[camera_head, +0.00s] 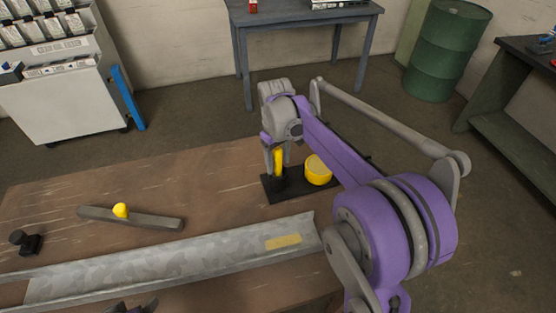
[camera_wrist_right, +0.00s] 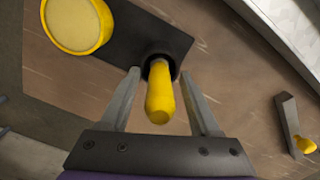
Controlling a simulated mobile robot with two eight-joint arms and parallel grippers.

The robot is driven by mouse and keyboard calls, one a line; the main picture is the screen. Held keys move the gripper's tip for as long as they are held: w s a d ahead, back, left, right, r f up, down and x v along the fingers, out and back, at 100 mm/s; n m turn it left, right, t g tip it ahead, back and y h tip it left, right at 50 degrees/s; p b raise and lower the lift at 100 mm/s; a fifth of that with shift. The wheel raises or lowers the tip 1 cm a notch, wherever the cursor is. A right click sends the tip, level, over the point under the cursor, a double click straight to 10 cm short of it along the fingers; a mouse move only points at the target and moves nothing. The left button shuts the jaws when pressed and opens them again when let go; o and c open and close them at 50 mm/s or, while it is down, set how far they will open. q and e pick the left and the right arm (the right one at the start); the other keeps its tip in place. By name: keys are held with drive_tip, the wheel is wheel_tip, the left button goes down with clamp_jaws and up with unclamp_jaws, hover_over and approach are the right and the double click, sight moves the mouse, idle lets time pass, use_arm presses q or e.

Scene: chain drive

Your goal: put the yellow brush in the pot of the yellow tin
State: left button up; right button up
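The yellow brush (camera_head: 278,161) stands upright with its lower end in a small black pot (camera_head: 277,184); in the right wrist view its yellow handle (camera_wrist_right: 160,95) rises from the dark pot rim (camera_wrist_right: 160,57). The yellow tin (camera_head: 318,170) sits beside the pot on the same black base (camera_head: 295,191); it also shows in the right wrist view (camera_wrist_right: 77,24). My right gripper (camera_wrist_right: 159,71) is open, with one finger on each side of the handle and a gap on both sides.
A grey bar (camera_head: 150,219) with a yellow knob (camera_head: 120,210) lies on the brown table (camera_head: 200,170). A long grey metal channel (camera_head: 180,256) crosses the table's front. A small black object (camera_head: 27,243) is at the far left. The table's back left is clear.

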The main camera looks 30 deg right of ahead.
drive_tip(key=r, duration=0.8)
drive_tip(key=r+p, duration=0.1)
drive_tip(key=r, duration=0.3)
drive_tip(key=shift+w, duration=0.3)
drive_tip(key=shift+s+a+r, duration=0.1)
drive_tip(key=shift+a+r, duration=0.05)
drive_tip(key=s+a+f+t, duration=0.2)
drive_tip(key=s+a+f, duration=0.1)
drive_tip(key=s, duration=0.3)
drive_tip(key=s+a+f+m+t, duration=0.1)
drive_tip(key=s+a+f+t, duration=0.1)
drive_tip(key=s+f, duration=0.4)
drive_tip(key=s+a+f+m+t, duration=0.1)
drive_tip(key=s+a+f+t, duration=0.1)
drive_tip(key=s+a+f, duration=0.3)
drive_tip(key=shift+s+f, duration=0.15)
drive_tip(key=shift+s, duration=0.9)
